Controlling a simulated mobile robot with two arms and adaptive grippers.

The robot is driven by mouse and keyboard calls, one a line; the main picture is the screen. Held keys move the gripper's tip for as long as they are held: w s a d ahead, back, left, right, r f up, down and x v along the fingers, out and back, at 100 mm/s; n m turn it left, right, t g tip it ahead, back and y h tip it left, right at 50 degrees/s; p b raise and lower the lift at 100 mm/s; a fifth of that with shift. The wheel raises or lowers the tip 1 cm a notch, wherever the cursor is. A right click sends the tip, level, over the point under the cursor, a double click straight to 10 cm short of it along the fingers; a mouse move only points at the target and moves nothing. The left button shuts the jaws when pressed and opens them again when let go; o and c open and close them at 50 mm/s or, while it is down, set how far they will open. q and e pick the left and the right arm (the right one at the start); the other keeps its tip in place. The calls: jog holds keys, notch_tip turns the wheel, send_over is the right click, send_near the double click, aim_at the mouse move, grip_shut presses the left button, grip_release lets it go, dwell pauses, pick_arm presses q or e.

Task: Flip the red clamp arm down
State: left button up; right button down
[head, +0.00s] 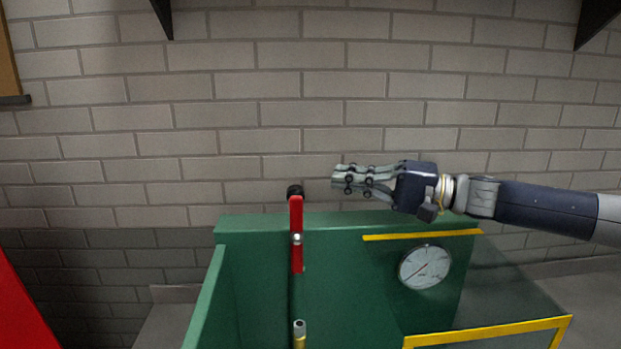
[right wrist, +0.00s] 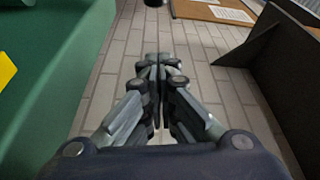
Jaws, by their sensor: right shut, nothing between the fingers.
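The red clamp arm (head: 296,234) stands upright at the back wall of the green chassis (head: 330,222). A dark knob (head: 295,191) sits at its top end, above the chassis edge, and a silver bolt shows near its middle. My right gripper (head: 335,177) is shut and empty, to the right of the knob and a little above it, with its fingers pointing left and a gap between. In the right wrist view the shut fingers (right wrist: 158,62) point toward a dark round end (right wrist: 154,2) at the top edge, probably the knob. My left gripper is not in view.
A round gauge (head: 425,267) and a yellow strip (head: 422,235) are on the chassis to the right. A yellow-edged frame (head: 490,331) is at the lower right. A silver-topped post (head: 299,328) stands below the clamp arm. A brick wall (head: 250,120) is behind.

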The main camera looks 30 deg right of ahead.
jog(key=shift+w+a, duration=0.4)
jog(key=shift+w, duration=0.05)
jog(key=shift+w+a, duration=0.2)
jog(key=shift+w, duration=0.05)
jog(key=shift+x, duration=1.75)
jog(key=shift+w+a, duration=0.4)
jog(key=shift+a, duration=0.05)
jog(key=shift+w+a+r, duration=0.1)
jog(key=shift+a, duration=0.1)
jog(key=s+p, duration=0.1)
jog(key=s+a+p, duration=0.1)
jog(key=s+p, duration=0.1)
jog(key=shift+s+a+f+p, duration=0.2)
jog(key=shift+s+a+p, duration=0.1)
jog(key=shift+p, duration=0.15)
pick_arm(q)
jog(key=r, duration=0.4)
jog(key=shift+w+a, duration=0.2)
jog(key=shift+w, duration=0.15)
pick_arm(e)
jog(key=shift+w+f, duration=0.1)
jog(key=shift+f, duration=0.05)
